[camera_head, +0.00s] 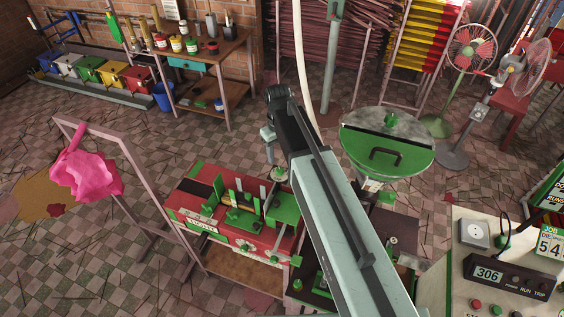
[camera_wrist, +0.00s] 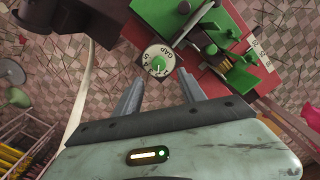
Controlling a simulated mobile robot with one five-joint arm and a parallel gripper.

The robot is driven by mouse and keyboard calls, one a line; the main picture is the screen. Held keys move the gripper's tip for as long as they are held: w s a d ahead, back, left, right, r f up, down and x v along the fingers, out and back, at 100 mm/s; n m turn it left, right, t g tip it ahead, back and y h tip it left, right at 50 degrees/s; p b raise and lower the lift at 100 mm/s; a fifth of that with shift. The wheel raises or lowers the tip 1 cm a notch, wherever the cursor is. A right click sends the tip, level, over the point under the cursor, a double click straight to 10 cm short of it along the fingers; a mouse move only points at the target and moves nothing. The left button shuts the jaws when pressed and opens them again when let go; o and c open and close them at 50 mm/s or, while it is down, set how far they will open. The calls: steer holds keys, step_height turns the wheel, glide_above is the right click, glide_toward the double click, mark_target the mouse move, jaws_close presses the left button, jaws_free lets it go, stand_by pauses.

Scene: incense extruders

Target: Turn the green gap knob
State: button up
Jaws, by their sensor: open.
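The gap knob shows in the wrist view as a round pale dial (camera_wrist: 158,60) lettered GAP, with small figures and a dark green part at its centre. It sits at the edge of a red and green machine (camera_wrist: 225,65). In the head view the dial (camera_head: 279,173) shows small at the machine's back right corner. My gripper (camera_wrist: 160,80) is open and empty. Its two grey fingers point toward the dial, one to each side of its lower edge. I cannot tell whether they touch it. In the head view my arm hides part of the machine.
A control box (camera_head: 508,275) reading 306 is at the lower right. A pink cloth (camera_head: 85,175) hangs on a frame at the left. A workbench (camera_head: 200,60) stands behind. Open tiled floor lies between.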

mark_target(279, 169)
step_height(279, 169, down, 8)
steer(key=b, duration=0.7)
steer(key=shift+d+b, duration=0.1)
steer(key=shift+b, duration=0.3)
steer(key=shift+r, duration=0.1)
